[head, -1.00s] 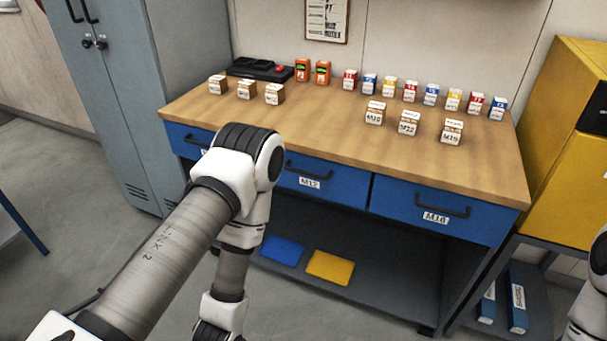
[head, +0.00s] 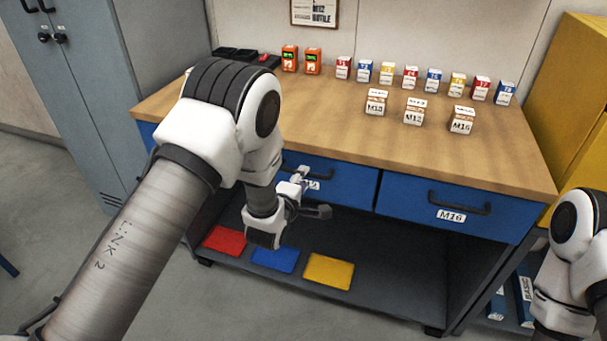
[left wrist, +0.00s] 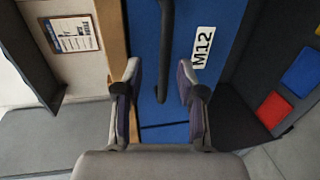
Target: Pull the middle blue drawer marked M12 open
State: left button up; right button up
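The middle blue drawer (head: 350,188) marked M12 sits shut under the wooden bench top, partly hidden by my left arm. Its dark bar handle (head: 318,174) shows above the label. My left gripper (head: 305,192) is in front of this drawer, close to the handle. In the left wrist view the open gripper (left wrist: 158,80) has one finger on each side of the black handle (left wrist: 166,45). I see gaps between handle and fingers. The white M12 label (left wrist: 202,47) is beside the right finger. The right gripper is out of view.
The M16 drawer (head: 450,212) is to the right, shut. The bench top (head: 340,120) carries small boxes and orange devices. Red, blue and yellow mats (head: 328,271) lie on the lower shelf. My right arm shows at the right edge.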

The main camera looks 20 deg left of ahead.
pick_arm(q)
jog(key=w, duration=0.1)
jog(key=w+f, duration=0.1)
jog(key=w, duration=0.2)
jog(key=shift+w+a+f, duration=0.25)
jog(key=shift+f, duration=0.05)
jog(key=shift+d+r, duration=0.15)
jog(key=shift+d, duration=0.05)
jog(key=shift+a, duration=0.1)
grip_shut()
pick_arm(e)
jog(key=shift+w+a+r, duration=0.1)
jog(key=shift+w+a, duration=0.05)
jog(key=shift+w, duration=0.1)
pick_arm(q)
jog(key=shift+s+f, duration=0.15)
jog(key=shift+f, duration=0.05)
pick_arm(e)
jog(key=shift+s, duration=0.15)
